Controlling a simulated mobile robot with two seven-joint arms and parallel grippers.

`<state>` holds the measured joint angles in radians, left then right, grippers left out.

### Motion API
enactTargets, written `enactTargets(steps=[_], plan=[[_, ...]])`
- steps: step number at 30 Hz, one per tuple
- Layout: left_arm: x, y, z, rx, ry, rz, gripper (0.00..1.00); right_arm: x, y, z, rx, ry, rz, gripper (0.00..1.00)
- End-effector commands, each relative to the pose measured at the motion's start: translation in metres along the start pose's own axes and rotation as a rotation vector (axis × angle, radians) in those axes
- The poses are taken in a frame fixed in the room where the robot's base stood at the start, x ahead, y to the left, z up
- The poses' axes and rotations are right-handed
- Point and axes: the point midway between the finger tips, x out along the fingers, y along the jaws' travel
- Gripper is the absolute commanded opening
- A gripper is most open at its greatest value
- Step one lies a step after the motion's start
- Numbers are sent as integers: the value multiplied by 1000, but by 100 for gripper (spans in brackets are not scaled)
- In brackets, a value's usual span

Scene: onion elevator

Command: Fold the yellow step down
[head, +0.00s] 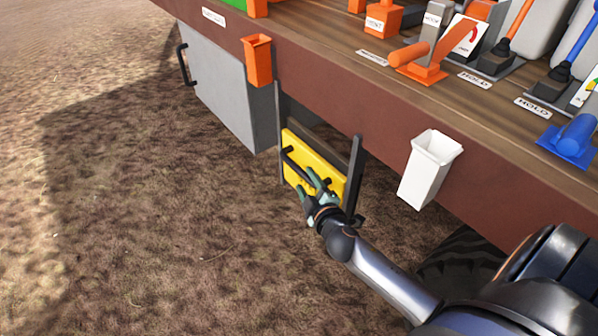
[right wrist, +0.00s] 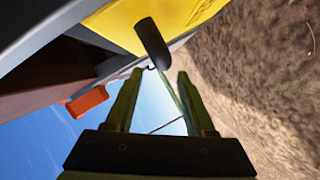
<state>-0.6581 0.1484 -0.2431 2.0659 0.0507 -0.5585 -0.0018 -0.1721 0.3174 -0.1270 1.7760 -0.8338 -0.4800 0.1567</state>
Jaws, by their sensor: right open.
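The yellow step (head: 330,179) stands upright, folded up between two dark side posts under the edge of the brown deck. A dark bar handle (head: 292,160) runs across its front face. My right gripper (head: 309,181) is at the front of the step, by the handle's near end. In the right wrist view its two fingers (right wrist: 160,74) are apart with nothing between them. The rounded dark handle (right wrist: 152,43) lies just beyond the fingertips, in front of the yellow panel (right wrist: 165,15). I cannot tell if the fingers touch it. My left gripper is out of view.
A grey box (head: 225,95) with a black handle hangs left of the step. An orange bin (head: 258,62) and a white bin (head: 428,165) hang on the deck edge (head: 390,115). A dark tyre (head: 460,262) is at lower right. The dirt ground in front is clear.

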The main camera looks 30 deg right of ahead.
Motion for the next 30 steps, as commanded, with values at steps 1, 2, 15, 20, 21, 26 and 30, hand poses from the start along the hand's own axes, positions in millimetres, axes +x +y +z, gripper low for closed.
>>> enactTargets(steps=[1, 2, 15, 20, 21, 26, 30], plan=[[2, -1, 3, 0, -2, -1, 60, 12, 0, 0, 0, 1, 3, 55], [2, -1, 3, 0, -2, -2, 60, 17, 0, 0, -1, 1, 2, 55], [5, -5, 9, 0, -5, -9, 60, 62, -1, 0, 1, 1, -1, 55], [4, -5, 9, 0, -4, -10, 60, 63, -1, 0, 1, 1, -2, 55], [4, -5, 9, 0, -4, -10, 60, 63, -1, 0, 1, 1, -2, 55], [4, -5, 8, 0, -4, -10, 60, 63, -1, 0, 1, 0, -2, 47], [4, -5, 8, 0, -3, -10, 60, 63, -1, 0, 1, 0, -1, 31]])
